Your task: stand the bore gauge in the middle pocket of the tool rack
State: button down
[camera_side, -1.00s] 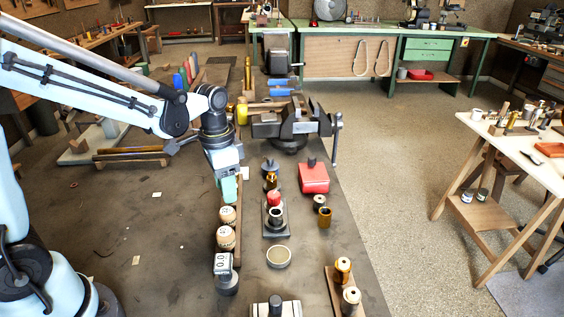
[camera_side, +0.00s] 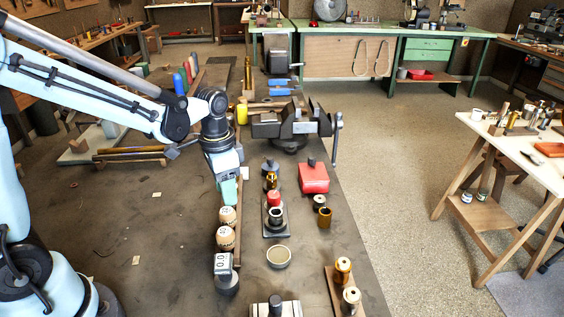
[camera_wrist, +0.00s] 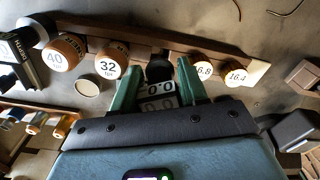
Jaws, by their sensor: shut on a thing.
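The wooden tool rack (camera_wrist: 140,42) runs across the top of the wrist view and lengthwise in the side view (camera_side: 238,222). My gripper (camera_wrist: 160,68) is over the middle of the rack, between the pieces marked 32 (camera_wrist: 108,67) and 16.8 (camera_wrist: 203,71). Its green fingers are shut on the bore gauge (camera_wrist: 158,94), whose pale face with zeros shows between them. A dark round part lies just beyond the face. In the side view my gripper (camera_side: 229,200) hides the gauge. Whether the gauge's lower end is in the middle pocket cannot be told.
The piece marked 40 (camera_wrist: 57,53) and a depth gauge (camera_side: 223,264) stand at the rack's near end. A vise (camera_side: 290,126) stands beyond.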

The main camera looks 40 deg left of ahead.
jog(key=shift+f, duration=1.75)
jog(key=shift+c, duration=1.1)
grip_release()
jog(key=shift+r, duration=0.1)
jog(key=shift+r, duration=3.45)
jog(key=s+d+r+n+t, duration=0.1)
jog(key=s+r+n+t, duration=0.3)
jog(key=s+t, duration=0.2)
jog(key=shift+s+d+n+t, duration=0.3)
jog(key=shift+s+d+t, duration=0.1)
jog(key=shift+s, duration=0.05)
